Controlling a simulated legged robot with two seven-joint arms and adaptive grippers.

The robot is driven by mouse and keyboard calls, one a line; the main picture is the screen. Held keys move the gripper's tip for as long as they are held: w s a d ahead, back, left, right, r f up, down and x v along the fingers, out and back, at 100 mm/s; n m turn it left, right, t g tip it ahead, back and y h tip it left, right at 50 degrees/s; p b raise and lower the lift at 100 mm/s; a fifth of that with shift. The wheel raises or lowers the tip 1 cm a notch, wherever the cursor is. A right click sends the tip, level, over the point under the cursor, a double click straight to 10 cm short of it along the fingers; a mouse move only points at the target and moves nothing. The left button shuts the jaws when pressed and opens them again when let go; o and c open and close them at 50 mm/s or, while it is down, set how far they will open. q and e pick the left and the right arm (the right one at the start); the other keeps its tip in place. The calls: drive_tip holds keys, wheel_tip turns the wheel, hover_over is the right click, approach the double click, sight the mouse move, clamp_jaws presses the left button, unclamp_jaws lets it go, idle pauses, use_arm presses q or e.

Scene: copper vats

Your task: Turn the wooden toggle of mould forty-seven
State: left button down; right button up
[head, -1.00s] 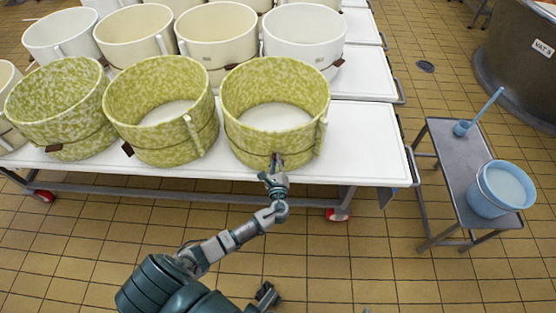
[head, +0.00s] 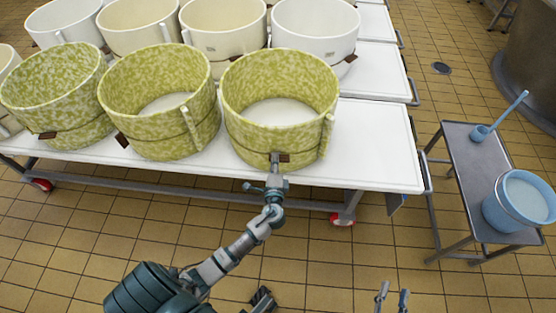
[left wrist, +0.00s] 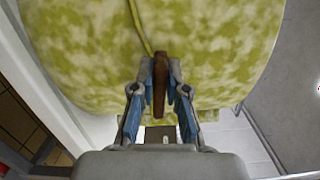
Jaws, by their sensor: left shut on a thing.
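The mould at the front right of the white table is a round green-and-cream mottled tub (head: 240,130) with a cord round it. Its small brown wooden toggle (head: 284,157) sits low on the near side. My left gripper (head: 276,160) is at that toggle, its fingers shut on it. In the left wrist view the toggle (left wrist: 160,75) stands upright in the picture between the two fingertips (left wrist: 160,92), with the cord running up from it. My right gripper (head: 392,294) is at the bottom edge, fingers apart and empty. I see no readable number on the mould.
Two more mottled moulds (head: 160,118) stand to the left, with pale moulds (head: 222,38) behind. The white table (head: 375,150) is bare to the right. A grey side table (head: 465,155) holds a blue bucket (head: 505,212) and a blue ladle (head: 482,132).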

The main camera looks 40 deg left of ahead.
use_arm(q)
drive_tip(key=shift+f+n+b, duration=0.35)
drive_tip(key=shift+n+b, duration=0.1)
drive_tip(key=shift+n, duration=0.35)
use_arm(e)
drive_tip(key=shift+s+r+t, duration=0.2)
drive_tip(key=shift+r+t, duration=0.35)
drive_tip(key=shift+r, duration=0.1)
drive_tip(key=shift+s+r+t, duration=0.2)
drive_tip(key=shift+r+t, duration=0.35)
drive_tip(key=shift+r, duration=0.1)
drive_tip(key=shift+y, duration=0.3)
use_arm(q)
drive_tip(key=c, duration=1.2)
unclamp_jaws()
drive_tip(key=shift+a, duration=0.1)
use_arm(e)
drive_tip(key=shift+a, duration=0.1)
use_arm(q)
drive_tip(key=v, duration=1.2)
